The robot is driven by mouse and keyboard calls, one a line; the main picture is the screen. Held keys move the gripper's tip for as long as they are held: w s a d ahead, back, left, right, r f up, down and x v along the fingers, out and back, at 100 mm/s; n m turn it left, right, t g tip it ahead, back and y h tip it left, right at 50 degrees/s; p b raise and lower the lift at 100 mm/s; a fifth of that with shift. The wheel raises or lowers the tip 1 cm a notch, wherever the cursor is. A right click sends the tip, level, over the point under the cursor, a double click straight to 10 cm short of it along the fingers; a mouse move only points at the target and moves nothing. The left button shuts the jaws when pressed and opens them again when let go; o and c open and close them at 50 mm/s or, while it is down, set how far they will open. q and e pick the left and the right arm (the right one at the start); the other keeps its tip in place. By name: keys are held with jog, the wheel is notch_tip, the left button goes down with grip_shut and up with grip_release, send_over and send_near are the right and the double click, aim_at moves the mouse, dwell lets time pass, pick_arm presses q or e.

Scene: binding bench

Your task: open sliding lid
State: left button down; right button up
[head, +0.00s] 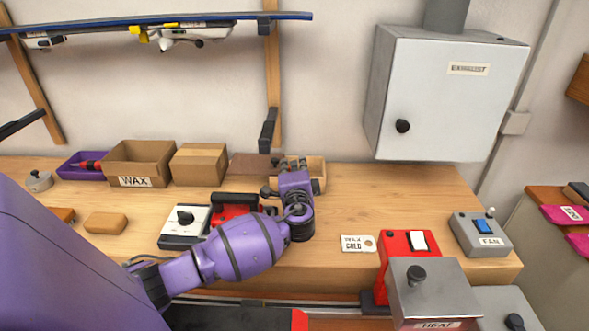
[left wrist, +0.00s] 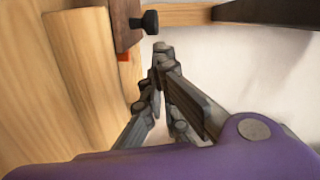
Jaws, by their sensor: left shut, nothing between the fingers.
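A dark brown sliding lid (head: 252,167) lies left of the pale wooden box (head: 318,172) at the back of the bench, with the box's right part showing uncovered. In the left wrist view the lid (left wrist: 124,22) has a black knob (left wrist: 149,22) at its edge, beside the pale wooden box wall (left wrist: 85,70). My left gripper (head: 291,163) is over the box. In the left wrist view its fingertips (left wrist: 160,52) are shut and empty, just below the knob; I cannot tell if they touch it. The arm hides part of the box. My right gripper is not in view.
A WAX box (head: 135,181) and a cardboard box (head: 199,164) stand left of the lid. A red device (head: 228,209) and a white switch box (head: 178,240) sit by my forearm. A grey cabinet (head: 440,95) overhangs the right. The bench right of the box is clear.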

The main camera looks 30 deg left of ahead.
pick_arm(q)
jog(key=shift+w, duration=0.2)
notch_tip(320, 180, up, 10)
dwell(0.5)
jog(key=shift+f, duration=0.1)
